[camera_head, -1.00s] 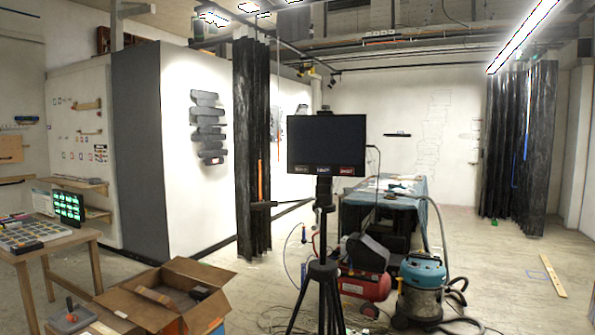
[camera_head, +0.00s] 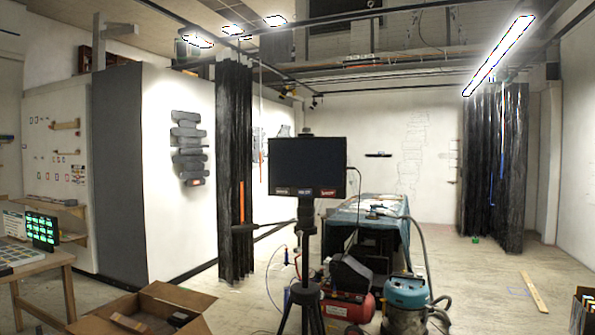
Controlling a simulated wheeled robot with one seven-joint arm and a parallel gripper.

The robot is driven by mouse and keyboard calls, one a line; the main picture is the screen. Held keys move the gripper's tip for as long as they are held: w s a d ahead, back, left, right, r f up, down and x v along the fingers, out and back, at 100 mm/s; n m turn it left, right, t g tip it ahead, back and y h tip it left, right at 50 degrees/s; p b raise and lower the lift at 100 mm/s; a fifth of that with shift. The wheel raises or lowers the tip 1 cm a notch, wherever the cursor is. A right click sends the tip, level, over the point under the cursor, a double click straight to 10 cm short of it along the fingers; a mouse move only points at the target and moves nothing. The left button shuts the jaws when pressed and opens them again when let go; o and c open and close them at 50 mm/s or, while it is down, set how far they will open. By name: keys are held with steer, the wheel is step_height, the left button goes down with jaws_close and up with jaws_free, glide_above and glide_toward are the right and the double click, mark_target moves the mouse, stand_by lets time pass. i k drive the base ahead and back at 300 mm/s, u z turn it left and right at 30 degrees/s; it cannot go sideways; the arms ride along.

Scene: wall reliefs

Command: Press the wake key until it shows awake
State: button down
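A black monitor (camera_head: 307,166) stands on a dark tripod (camera_head: 306,250) in the middle of the view. Its screen is dark and shows no readable state. Small labels or keys sit along its lower edge: a greyish one (camera_head: 281,191), a bluish one (camera_head: 304,191) and a red one (camera_head: 328,192). Their writing is too small to read, so I cannot tell which, if any, is the wake key. A small screen (camera_head: 41,231) with green lit patches stands on the wooden table at the left. My gripper is not in view.
An open cardboard box (camera_head: 150,308) lies in front at the left, near the wooden table (camera_head: 40,264). A red compressor (camera_head: 347,305), a blue-topped vacuum (camera_head: 405,292) and a cloth-covered table (camera_head: 367,222) stand behind the tripod. The floor at the right is mostly clear, with a plank (camera_head: 534,291).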

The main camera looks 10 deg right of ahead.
mark_target(278, 191)
steer(key=u, duration=0.1)
steer(key=i, duration=1.55)
steer(key=z, duration=0.45)
